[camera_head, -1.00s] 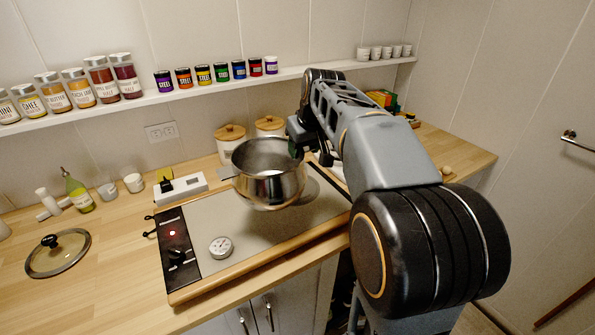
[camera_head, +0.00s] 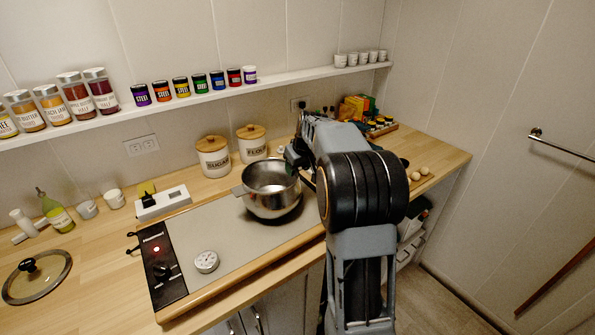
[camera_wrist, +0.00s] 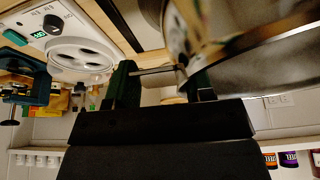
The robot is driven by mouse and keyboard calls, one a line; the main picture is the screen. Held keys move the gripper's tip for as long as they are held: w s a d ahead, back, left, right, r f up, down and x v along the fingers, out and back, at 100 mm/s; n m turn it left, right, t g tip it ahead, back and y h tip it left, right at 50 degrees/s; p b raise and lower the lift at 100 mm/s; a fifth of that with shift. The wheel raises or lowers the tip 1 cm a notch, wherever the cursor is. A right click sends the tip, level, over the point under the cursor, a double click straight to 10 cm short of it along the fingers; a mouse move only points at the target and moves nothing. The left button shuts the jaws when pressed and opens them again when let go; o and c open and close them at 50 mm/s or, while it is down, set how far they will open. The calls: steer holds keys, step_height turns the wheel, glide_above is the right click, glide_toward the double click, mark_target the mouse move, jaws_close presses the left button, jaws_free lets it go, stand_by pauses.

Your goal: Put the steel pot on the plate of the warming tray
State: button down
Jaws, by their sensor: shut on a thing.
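The steel pot (camera_head: 270,200) is upright over the right part of the warming tray's grey plate (camera_head: 230,235). A dark shadow lies close beneath it; I cannot tell whether its base touches the plate. The tray has a black control panel (camera_head: 164,270) with a red light on its left. My gripper (camera_head: 300,160) is at the pot's far right side, partly hidden by my arm. In the wrist view my gripper (camera_wrist: 162,82) is shut on a thin metal handle of the pot (camera_wrist: 240,35).
A round white dial (camera_head: 206,262) sits on the plate's front left. A white power strip (camera_head: 163,203) and sugar (camera_head: 213,157) and flour (camera_head: 252,143) canisters stand behind. A glass lid (camera_head: 37,277) lies at left. Eggs (camera_head: 420,172) are at right.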

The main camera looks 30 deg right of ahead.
steer(key=shift+f, duration=0.9)
steer(key=c, duration=0.5)
jaws_free()
steer(key=shift+f, duration=0.1)
